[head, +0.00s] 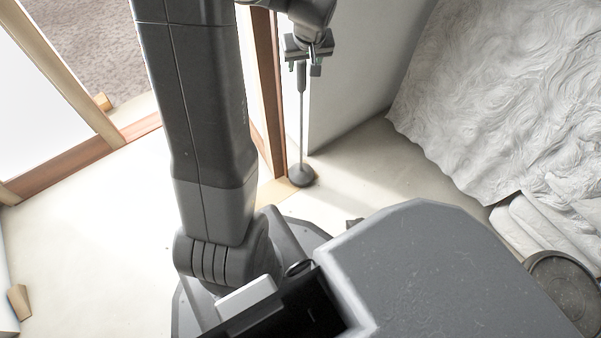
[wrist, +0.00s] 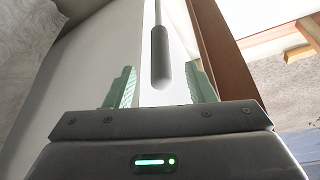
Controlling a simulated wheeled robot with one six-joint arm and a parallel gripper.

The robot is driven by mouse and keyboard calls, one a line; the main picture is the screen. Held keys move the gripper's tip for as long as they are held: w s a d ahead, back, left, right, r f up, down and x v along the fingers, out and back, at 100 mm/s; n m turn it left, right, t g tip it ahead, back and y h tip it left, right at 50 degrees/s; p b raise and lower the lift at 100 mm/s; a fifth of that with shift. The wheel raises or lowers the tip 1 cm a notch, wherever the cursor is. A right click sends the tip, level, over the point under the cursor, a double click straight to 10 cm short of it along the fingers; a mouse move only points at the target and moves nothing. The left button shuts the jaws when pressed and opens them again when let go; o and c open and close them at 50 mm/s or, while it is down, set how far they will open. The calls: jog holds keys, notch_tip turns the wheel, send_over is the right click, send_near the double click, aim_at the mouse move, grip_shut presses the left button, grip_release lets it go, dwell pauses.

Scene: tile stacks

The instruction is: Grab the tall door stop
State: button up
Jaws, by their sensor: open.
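The tall door stop (head: 302,130) stands upright on the floor by the wooden door frame in the head view. It has a round dark base (head: 302,176), a thin rod and a thicker dark grip at the top. In the wrist view its dark grip (wrist: 160,58) lies between the two green fingers of my gripper (wrist: 162,88), with space on both sides. My gripper (head: 308,66) is open at the top of the door stop in the head view. The arm partly hides the grip's upper end there.
A wooden door frame (head: 268,90) stands just left of the door stop, and a white wall (head: 350,70) is to its right. A large crumpled white cover (head: 490,90) is at the right. A round dark object (head: 562,290) is at the lower right. Pale floor (head: 370,170) is clear between.

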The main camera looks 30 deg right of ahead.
aim_at(303, 71)
jog(key=b+x, duration=0.2)
jog(key=x, duration=0.4)
jog(key=shift+f+b, duration=0.2)
jog(key=shift+b, duration=0.15)
jog(key=shift+c, duration=0.2)
grip_shut()
dwell(0.9)
jog(key=shift+r, duration=0.15)
